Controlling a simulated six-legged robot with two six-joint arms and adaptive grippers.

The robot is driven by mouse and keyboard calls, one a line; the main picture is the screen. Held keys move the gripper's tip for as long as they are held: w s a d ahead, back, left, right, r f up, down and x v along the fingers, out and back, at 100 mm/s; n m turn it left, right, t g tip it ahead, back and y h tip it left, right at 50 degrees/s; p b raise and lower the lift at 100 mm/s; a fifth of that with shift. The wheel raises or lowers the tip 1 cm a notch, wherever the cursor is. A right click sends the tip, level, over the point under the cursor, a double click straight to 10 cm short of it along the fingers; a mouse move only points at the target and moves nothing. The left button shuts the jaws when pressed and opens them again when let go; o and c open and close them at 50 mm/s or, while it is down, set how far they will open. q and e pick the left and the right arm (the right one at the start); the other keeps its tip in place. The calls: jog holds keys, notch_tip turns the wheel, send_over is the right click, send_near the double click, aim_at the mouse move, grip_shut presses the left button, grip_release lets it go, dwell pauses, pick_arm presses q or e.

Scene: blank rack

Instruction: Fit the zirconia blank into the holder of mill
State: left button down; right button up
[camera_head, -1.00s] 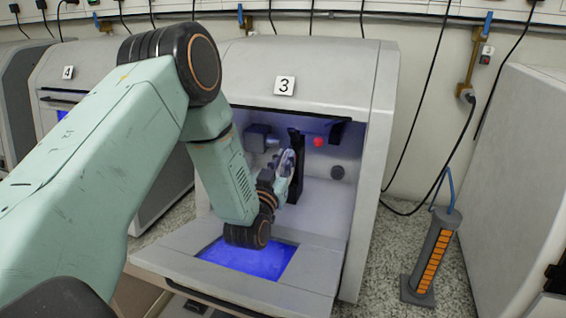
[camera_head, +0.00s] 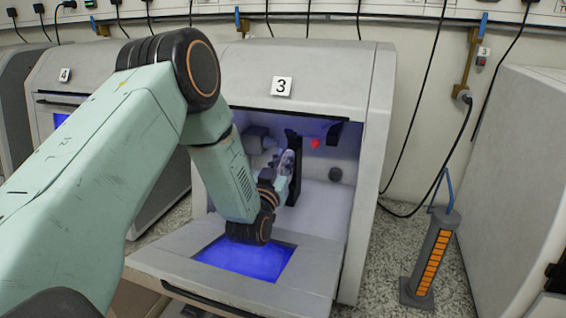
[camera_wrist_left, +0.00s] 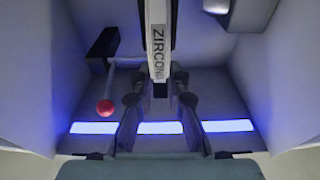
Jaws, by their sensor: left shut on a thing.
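My left gripper (camera_head: 284,168) reaches through the open front of mill 3 (camera_head: 305,60). It is small and partly hidden by its own wrist in the head view. In the left wrist view its two fingers (camera_wrist_left: 158,100) are shut on the zirconia blank (camera_wrist_left: 158,50), seen edge-on with a "ZIRCON…" label. The black upright holder (camera_head: 295,150) stands inside the mill, right beside the blank in the head view. I cannot tell whether the blank is seated in it. My right gripper is not in view.
A red ball knob (camera_head: 315,143) on a lever is right of the holder; it also shows in the left wrist view (camera_wrist_left: 105,107). The lowered door with a blue panel (camera_head: 245,259) lies under my arm. A grey stand with orange slots (camera_head: 430,262) is on the floor right.

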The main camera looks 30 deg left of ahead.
pick_arm(q)
jog(key=shift+w+a+f, duration=0.1)
jog(key=shift+w, duration=0.35)
jog(key=c, duration=1.3)
grip_release()
jog(key=shift+o, duration=0.2)
notch_tip(320, 180, up, 10)
